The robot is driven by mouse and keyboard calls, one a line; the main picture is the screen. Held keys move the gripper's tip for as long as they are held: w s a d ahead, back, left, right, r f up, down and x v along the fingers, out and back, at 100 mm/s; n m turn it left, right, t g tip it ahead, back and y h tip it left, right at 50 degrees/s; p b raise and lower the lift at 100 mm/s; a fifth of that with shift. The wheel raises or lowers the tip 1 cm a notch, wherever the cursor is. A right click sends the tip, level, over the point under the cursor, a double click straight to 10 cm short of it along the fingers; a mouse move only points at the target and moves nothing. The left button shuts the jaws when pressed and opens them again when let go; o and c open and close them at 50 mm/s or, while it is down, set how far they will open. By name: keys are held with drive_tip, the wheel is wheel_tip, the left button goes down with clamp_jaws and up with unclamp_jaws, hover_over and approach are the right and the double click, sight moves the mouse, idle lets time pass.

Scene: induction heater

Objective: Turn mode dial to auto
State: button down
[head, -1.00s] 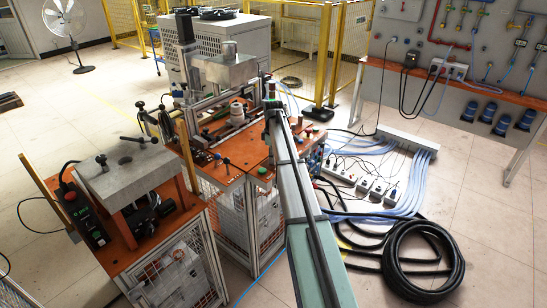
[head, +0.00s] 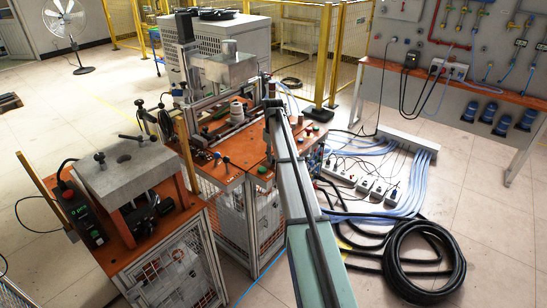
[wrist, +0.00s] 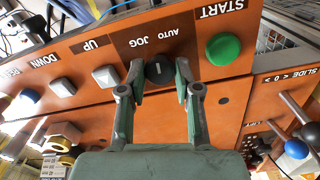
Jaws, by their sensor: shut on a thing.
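The mode dial (wrist: 158,71) is a round black knob on the orange panel in the wrist view, with a pale mark on its face that looks roughly upright in the picture. The AUTO JOG label (wrist: 158,38) is upside down beside it. My gripper (wrist: 160,76) has one finger on each side of the knob and is shut on it. In the head view, the end of my arm is over the orange bench. The dial cannot be made out there.
The green START button (wrist: 223,49) is right of the dial. The UP button (wrist: 106,76) and DOWN button (wrist: 64,87) are left of it. A blue-knobbed lever (wrist: 296,149) stands at lower right. A black hose coil (head: 424,262) lies on the floor.

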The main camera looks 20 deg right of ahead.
drive_tip(key=m, duration=0.4)
drive_tip(key=shift+m+b, duration=0.3)
drive_tip(key=shift+m, duration=0.1)
idle(0.4)
drive_tip(key=c, duration=0.8)
unclamp_jaws()
drive_tip(key=shift+r, duration=0.15)
wheel_tip(320, 180, up, 12)
drive_tip(key=shift+f, duration=0.2)
